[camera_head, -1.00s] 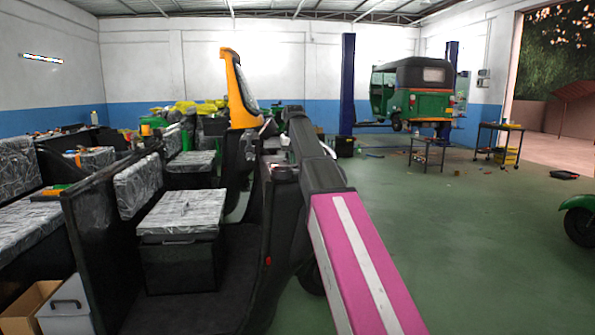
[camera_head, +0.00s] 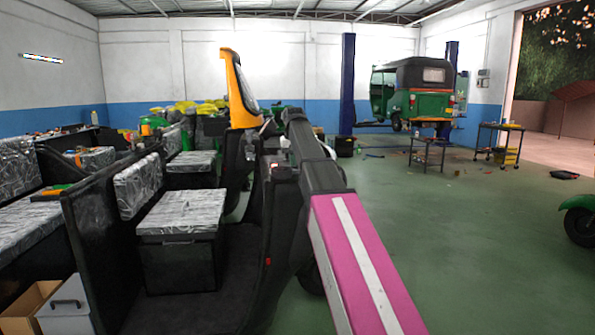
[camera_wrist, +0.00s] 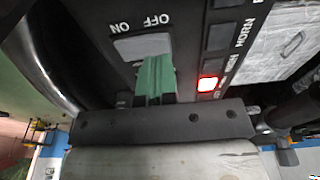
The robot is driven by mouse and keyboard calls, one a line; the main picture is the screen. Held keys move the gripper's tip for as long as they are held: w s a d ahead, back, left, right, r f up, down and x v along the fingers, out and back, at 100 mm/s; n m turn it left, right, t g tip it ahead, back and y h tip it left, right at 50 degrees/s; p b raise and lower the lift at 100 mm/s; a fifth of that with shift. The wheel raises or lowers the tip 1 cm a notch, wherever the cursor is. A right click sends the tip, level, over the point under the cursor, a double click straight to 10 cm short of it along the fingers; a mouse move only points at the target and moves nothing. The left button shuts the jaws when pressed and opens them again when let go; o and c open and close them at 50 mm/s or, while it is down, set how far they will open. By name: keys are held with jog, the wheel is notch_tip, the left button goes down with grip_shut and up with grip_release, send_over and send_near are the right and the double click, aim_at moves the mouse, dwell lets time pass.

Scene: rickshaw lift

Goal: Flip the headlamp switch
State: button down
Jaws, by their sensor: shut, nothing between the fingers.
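The dark switch panel (camera_wrist: 95,18) fills the top of the wrist view, with its lettering upside down. A wide grey rocker switch (camera_wrist: 128,47) sits beside the ON and OFF labels. My gripper (camera_wrist: 154,64) is shut, its green fingers together and empty. The fingertips overlap the rocker's lower right part in the picture; I cannot tell whether they touch it. In the head view my arm hides the panel, and my gripper cannot be made out.
An open rickshaw body (camera_head: 100,215) with an orange front (camera_head: 241,92) and a silver-covered seat (camera_head: 183,212) stands at left. A green rickshaw (camera_head: 410,95) is raised by blue posts at the back. Carts stand near the doorway. The green floor (camera_head: 450,240) at right is mostly clear.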

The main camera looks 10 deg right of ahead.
jog(key=shift+f, duration=0.75)
dwell(0.3)
jog(key=shift+r, duration=3.55)
